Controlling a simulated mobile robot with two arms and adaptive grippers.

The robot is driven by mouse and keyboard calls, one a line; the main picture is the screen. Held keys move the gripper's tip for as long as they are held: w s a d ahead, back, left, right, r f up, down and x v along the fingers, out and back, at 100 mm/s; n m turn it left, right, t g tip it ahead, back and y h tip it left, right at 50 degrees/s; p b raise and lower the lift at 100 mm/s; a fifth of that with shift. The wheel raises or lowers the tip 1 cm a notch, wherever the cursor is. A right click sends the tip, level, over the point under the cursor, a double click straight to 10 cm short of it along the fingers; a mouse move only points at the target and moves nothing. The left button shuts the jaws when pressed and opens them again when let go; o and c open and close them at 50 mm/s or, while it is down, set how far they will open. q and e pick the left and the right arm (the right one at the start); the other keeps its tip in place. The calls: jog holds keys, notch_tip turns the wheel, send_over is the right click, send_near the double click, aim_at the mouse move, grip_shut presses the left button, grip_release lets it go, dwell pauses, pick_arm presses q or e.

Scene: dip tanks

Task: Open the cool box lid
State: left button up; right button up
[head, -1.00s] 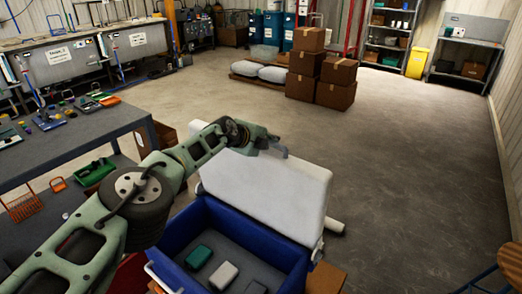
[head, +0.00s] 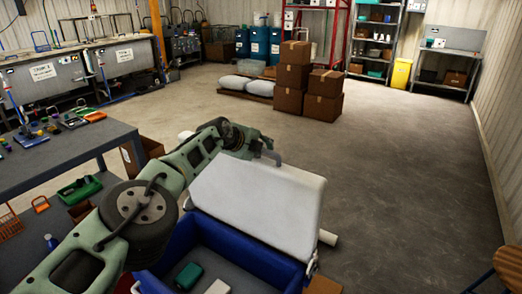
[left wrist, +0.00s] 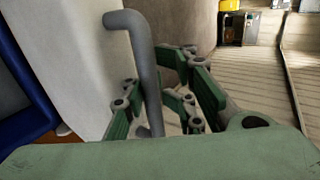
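The cool box is a blue bin (head: 181,246) at the bottom centre of the head view. Its white lid (head: 258,198) stands raised and tilted, its top edge well above the rim. My left gripper (head: 268,153) is at the lid's top edge. In the left wrist view, a grey bent handle bar (left wrist: 146,60) beside the white lid (left wrist: 70,50) runs down between the fingers of my left gripper (left wrist: 160,95). The finger pads are partly hidden, so I cannot tell whether they grip the bar. My right gripper is not in view.
A green block (head: 188,276) and a pale block (head: 218,287) lie inside the box. A grey workbench (head: 60,150) with tools stands at the left. Cardboard boxes (head: 293,78) are stacked at the back. The floor to the right is largely clear.

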pick_arm(q)
jog(key=shift+o, duration=0.3)
jog(key=shift+s+a+r, duration=0.1)
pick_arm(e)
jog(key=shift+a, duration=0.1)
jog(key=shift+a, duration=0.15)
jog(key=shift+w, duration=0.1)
pick_arm(q)
jog(key=shift+s+a, duration=0.1)
jog(key=shift+a, duration=0.1)
jog(key=shift+v, duration=1.15)
jog(key=shift+s+a+r, duration=0.3)
jog(key=shift+s, duration=0.2)
jog(key=s+a, duration=0.6)
jog(key=s, duration=0.2)
jog(key=shift+s+a+f, duration=0.25)
jog(key=shift+s+a, duration=0.1)
